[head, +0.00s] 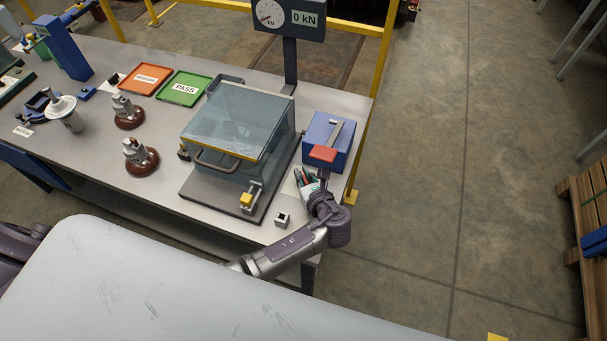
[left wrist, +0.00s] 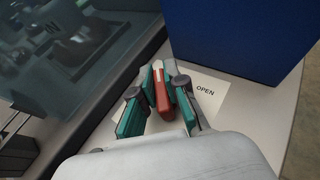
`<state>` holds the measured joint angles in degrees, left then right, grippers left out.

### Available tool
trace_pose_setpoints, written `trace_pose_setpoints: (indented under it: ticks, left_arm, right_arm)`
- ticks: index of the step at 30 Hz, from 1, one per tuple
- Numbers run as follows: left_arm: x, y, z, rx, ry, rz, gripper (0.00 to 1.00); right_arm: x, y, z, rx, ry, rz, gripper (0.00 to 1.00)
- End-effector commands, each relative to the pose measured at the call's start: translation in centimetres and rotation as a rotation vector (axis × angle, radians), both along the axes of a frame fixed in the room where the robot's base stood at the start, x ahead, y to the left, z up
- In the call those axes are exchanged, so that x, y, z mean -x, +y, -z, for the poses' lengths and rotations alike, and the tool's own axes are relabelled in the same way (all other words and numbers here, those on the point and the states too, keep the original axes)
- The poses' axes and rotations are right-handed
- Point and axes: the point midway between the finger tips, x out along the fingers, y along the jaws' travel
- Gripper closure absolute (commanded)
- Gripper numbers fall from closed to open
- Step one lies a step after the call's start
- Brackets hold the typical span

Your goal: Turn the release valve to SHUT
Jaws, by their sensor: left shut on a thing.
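The release valve appears to be the blue box (head: 322,133) at the right end of the bench. I cannot tell whether this joins the lever. A white label reading OPEN (left wrist: 205,91) lies by the blue box (left wrist: 240,38). My right gripper is not in view.
A clear-lidded test chamber (head: 235,120) stands left of the box, with a yellow-tipped latch (head: 246,199) at its front. A small block (head: 282,219) sits near the bench edge. A gauge (head: 290,17) reads 0 kN. Brown-based insulators (head: 140,157) and trays (head: 184,89) stand farther left.

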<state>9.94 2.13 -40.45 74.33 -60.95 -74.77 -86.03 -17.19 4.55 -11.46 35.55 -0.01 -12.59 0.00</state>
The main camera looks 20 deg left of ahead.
Motion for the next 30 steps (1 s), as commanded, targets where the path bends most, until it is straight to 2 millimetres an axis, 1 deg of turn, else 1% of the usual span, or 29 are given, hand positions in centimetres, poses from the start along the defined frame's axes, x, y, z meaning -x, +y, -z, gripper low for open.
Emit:
trace_pose_setpoints:
  ticks: [7, 14, 15, 17, 18, 19, 26, 30]
  left_arm:
    - [0.02, -0.08, -0.04, 0.002, 0.001, -0.090, 1.00]
    - [0.04, -0.03, 0.00, 0.001, 0.000, -0.089, 1.00]
    - [0.04, -0.02, 0.01, 0.001, 0.000, -0.089, 0.81]
    - [0.04, -0.02, 0.01, 0.001, 0.000, -0.089, 0.71]
    - [0.04, -0.02, 0.01, 0.001, 0.000, -0.089, 0.64]
    - [0.05, -0.01, 0.01, 0.001, 0.000, -0.089, 0.62]
    - [0.05, 0.00, 0.01, 0.000, 0.000, -0.089, 0.62]
    - [0.44, -0.42, -0.18, 0.001, 0.000, -0.088, 0.62]
  right_arm:
    - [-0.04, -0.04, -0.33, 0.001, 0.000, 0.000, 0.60]
    - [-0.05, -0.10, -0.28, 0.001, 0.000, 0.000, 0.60]
    - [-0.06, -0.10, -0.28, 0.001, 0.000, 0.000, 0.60]
    - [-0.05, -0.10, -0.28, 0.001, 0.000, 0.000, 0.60]
    - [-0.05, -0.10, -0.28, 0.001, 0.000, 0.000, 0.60]
    - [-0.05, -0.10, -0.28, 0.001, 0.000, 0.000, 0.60]
    - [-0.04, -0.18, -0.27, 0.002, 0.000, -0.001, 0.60]
    - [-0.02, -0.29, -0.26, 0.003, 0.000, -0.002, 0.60]
